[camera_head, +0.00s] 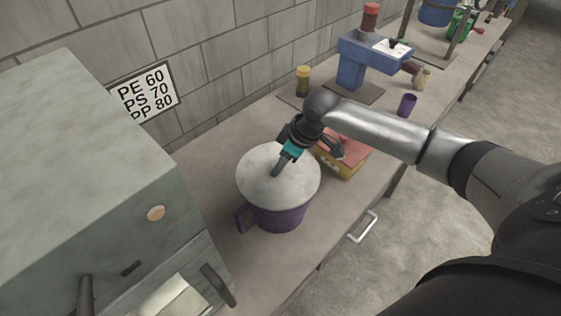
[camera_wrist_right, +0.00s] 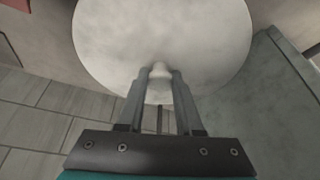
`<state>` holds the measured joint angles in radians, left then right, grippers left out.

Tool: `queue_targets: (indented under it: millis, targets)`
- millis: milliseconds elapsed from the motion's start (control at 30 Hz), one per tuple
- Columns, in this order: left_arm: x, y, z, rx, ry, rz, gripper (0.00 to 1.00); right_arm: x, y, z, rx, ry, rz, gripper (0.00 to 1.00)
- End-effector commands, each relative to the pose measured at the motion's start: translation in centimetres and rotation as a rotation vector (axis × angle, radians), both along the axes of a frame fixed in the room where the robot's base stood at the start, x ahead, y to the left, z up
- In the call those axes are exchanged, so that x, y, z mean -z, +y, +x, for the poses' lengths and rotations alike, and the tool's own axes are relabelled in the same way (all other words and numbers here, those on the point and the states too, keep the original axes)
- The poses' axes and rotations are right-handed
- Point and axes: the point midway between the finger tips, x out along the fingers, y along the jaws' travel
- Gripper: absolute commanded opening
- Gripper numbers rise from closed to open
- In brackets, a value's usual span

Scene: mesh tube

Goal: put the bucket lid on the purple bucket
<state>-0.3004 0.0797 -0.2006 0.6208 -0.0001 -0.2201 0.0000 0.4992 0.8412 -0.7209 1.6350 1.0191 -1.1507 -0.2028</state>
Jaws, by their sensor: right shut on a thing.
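The purple bucket (camera_head: 281,217) stands on the workbench in the head view, its handle pointing left. The pale round bucket lid (camera_head: 256,187) is over the bucket's top and covers its opening. I cannot tell whether the lid rests on the rim or is slightly above it. My right gripper (camera_head: 277,170) is shut on the knob of the lid from above. The wrist view shows the two fingers (camera_wrist_right: 160,85) on either side of the knob (camera_wrist_right: 160,70), with the lid's pale disc (camera_wrist_right: 160,30) beyond. My left gripper is not in view.
A grey machine (camera_head: 80,150) stands close on the left. A yellow and red box (camera_head: 347,165) sits right behind the bucket. A blue press (camera_head: 352,65), a yellow jar (camera_head: 303,80) and a purple cup (camera_head: 407,104) stand farther along the workbench (camera_head: 335,210).

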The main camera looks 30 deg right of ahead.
Motion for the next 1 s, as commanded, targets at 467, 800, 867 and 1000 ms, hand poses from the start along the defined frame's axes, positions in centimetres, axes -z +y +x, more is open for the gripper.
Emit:
queue_targets:
  millis: [467,800,867,1000]
  targets:
    - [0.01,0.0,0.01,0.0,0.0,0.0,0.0,-0.04,0.0,0.01,0.0,0.0,0.0,0.69]
    - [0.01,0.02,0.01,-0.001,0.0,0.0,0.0,-0.02,-0.01,0.0,0.0,0.0,0.0,0.93]
    - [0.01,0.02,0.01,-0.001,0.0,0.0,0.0,-0.02,-0.01,0.0,0.0,0.0,0.0,0.99]
    - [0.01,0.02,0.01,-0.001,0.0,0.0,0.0,-0.02,-0.01,0.0,0.0,0.0,0.0,0.99]
